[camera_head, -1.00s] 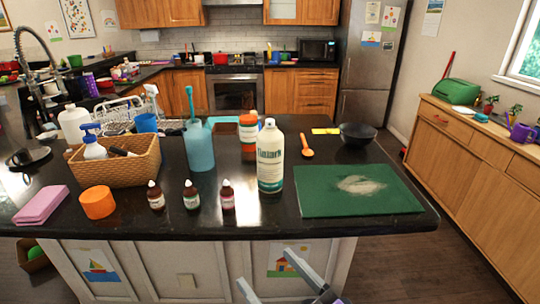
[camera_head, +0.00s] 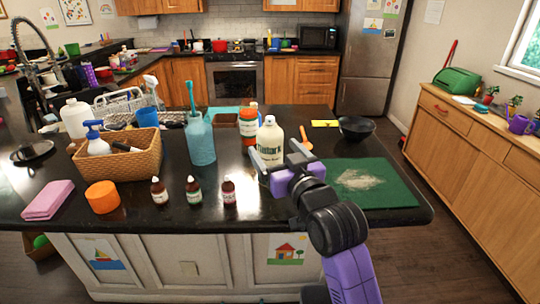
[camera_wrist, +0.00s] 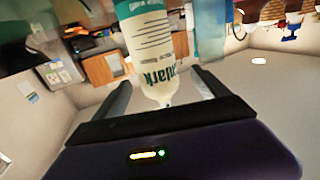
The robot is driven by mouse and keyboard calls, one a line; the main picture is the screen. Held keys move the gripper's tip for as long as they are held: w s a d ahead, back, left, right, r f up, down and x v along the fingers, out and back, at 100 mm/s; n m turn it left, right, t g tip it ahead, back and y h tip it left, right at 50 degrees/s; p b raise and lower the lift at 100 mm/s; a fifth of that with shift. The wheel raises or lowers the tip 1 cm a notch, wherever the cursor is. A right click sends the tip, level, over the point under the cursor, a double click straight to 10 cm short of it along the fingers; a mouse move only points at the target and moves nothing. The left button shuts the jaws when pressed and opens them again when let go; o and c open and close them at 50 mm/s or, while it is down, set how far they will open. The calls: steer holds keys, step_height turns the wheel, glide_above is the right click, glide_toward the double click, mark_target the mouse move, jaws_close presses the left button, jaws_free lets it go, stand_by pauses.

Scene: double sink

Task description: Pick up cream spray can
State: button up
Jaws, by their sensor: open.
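The cream spray can (camera_head: 270,140) stands upright on the black counter, with a white top and dark green lettering. My gripper (camera_head: 279,156) is open at the front of the can, one finger to its left and one to its right. Its lower part is partly hidden by my gripper in the head view. In the wrist view the can (camera_wrist: 150,45) appears upside down, its nozzle end between the two open fingers (camera_wrist: 162,84). I cannot tell whether either finger touches it.
A green board (camera_head: 372,190) lies to the right. Small dropper bottles (camera_head: 228,191) are in front left. An orange spoon (camera_head: 305,138) and a dark bowl (camera_head: 356,128) are behind right.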

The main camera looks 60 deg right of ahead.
steer(key=p+x, duration=0.2)
steer(key=x, duration=0.4)
steer(key=shift+w+d+r, duration=0.15)
steer(key=shift+d+r, duration=0.05)
steer(key=shift+d, duration=0.25)
steer(key=shift+w+d+f, duration=0.1)
steer(key=shift+w+d, duration=0.1)
steer(key=shift+w, duration=0.2)
jaws_close()
